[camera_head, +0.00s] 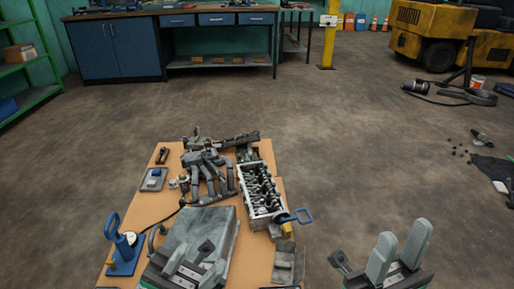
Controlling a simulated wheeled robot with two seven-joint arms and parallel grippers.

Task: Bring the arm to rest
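My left gripper (190,262) is low over the front part of the orange-brown worktop (150,207). A large grey slab-like shape (205,230) lies right at it. I cannot tell whether this is a part on the worktop or how the fingers stand to it. My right gripper (404,236) is to the right of the worktop, over bare floor. Its two light grey fingers point up in the picture with a gap between them, and nothing is held there. Both arms are mostly cut off by the bottom edge.
On the worktop are a cylinder head (262,190), a grey manifold (205,172), a blue-handled tool (295,217) and a blue stand (122,250). Tools and a cable (480,97) lie on the floor at right. A blue bench (120,48) and yellow forklift (440,30) stand behind. The middle floor is clear.

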